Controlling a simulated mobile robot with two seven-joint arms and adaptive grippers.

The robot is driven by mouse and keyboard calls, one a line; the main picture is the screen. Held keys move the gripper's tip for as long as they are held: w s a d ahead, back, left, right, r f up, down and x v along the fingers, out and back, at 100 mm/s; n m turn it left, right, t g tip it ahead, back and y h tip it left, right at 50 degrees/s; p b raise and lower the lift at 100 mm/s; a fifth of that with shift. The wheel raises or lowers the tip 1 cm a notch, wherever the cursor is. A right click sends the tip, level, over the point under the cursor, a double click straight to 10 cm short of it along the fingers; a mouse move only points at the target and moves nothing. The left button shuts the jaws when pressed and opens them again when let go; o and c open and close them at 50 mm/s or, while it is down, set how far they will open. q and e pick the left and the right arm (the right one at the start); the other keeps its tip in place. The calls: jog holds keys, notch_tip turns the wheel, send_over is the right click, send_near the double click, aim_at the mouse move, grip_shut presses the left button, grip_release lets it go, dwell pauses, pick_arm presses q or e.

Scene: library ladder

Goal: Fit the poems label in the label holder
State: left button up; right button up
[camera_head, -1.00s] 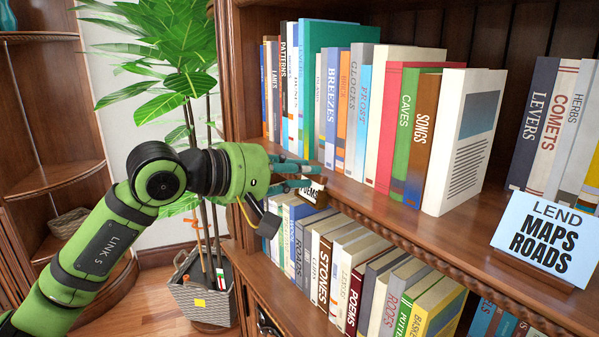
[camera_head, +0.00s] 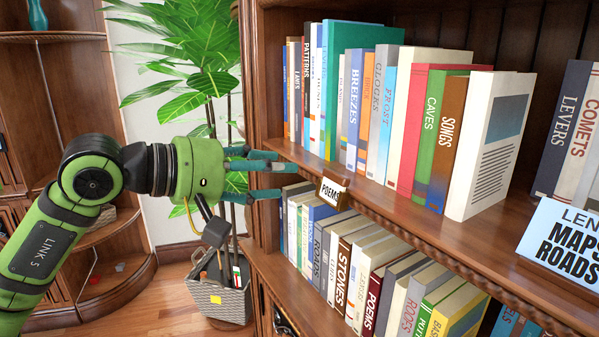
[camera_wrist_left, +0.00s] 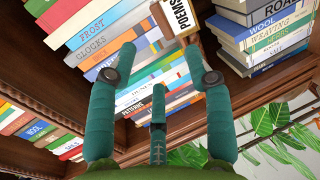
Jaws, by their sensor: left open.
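The poems label (camera_head: 332,192), a small white card reading "POEMS", sits at the front edge of the upper shelf in the wooden label holder (camera_head: 334,182). It looks slightly tilted in the head view; whether it is fully seated I cannot tell. The label (camera_wrist_left: 181,15) also shows at the top of the left wrist view, beyond the fingers. My left gripper (camera_head: 288,176) is open and empty, just left of the label and apart from it. In the left wrist view its teal fingers (camera_wrist_left: 160,95) are spread with nothing between them. My right gripper is not in view.
Books fill the upper shelf (camera_head: 400,215) and the shelf below, close to my fingers. A "LEND MAPS ROADS" card (camera_head: 570,240) stands at the right. A potted plant (camera_head: 218,297) stands on the floor beside the bookcase, below my left gripper.

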pick_arm(q)
jog(key=v, duration=0.2)
jog(key=shift+s+a, duration=0.2)
jog(key=shift+s, duration=0.05)
